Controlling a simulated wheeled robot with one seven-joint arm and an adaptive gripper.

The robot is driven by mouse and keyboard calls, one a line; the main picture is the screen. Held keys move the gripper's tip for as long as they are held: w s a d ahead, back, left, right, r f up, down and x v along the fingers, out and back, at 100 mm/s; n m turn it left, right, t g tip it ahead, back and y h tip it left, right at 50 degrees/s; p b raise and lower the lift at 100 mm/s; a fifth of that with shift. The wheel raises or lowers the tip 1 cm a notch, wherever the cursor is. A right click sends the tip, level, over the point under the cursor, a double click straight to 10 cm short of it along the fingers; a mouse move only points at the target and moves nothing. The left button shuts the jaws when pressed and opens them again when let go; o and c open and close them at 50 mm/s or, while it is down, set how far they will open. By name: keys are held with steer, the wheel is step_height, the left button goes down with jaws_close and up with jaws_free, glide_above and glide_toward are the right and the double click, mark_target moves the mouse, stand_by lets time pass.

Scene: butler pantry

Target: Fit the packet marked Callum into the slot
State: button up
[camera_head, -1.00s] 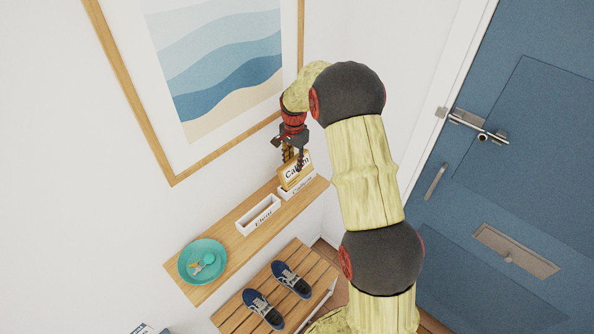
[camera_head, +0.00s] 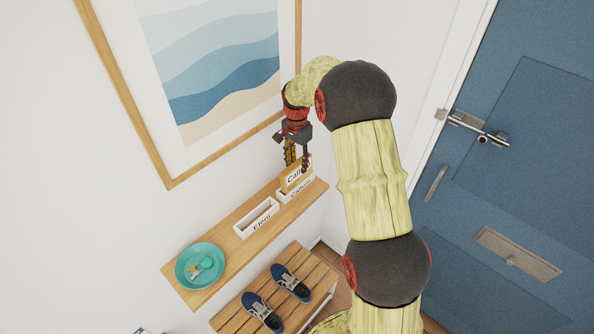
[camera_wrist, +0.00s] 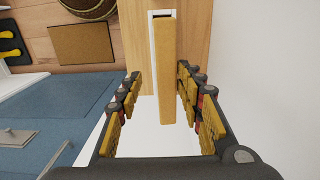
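The tan packet marked Callum (camera_head: 294,179) stands upright in the white holder labelled Callum (camera_head: 300,190) at the right end of the wooden shelf. In the wrist view the packet (camera_wrist: 168,65) is seen edge-on from above, lined up with the holder (camera_wrist: 152,48), whose dark slot shows at the far end. How deep it sits is hard to tell. My gripper (camera_head: 298,165) is just above the packet. In the wrist view my gripper (camera_wrist: 160,78) is open, its fingers on both sides of the packet with gaps.
A second white holder, marked Eleni (camera_head: 259,219), stands to the left on the shelf (camera_head: 228,243). A teal dish (camera_head: 186,281) with small items is at the shelf's left end. Shoes (camera_head: 285,278) rest on a slatted bench below. The wall and framed picture (camera_head: 215,60) are close behind.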

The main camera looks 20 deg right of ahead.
steer(key=r, duration=0.6)
steer(key=shift+w+a+r, duration=0.15)
steer(key=shift+w+r, duration=0.05)
steer(key=s+a+r+n+t, duration=0.2)
steer(key=s+a+r+n, duration=0.15)
steer(key=s+r, duration=0.45)
steer(key=s+a+r+n+t, duration=0.1)
steer(key=s+a+r+n, duration=0.2)
steer(key=s+a+r, duration=0.35)
steer(key=s+a+r+n+t, duration=0.1)
steer(key=s+n, duration=0.2)
steer(key=s, duration=0.7)
steer(key=s+a+n+t, duration=0.1)
steer(key=s+n, duration=0.3)
steer(key=s, duration=0.7)
steer(key=shift+s+a+r+t, duration=0.3)
steer(key=shift+a+r+t, duration=0.1)
steer(key=shift+a, duration=0.2)
steer(key=shift+f, duration=0.1)
step_height(320, 180, down, 16)
steer(key=b, duration=1.6)
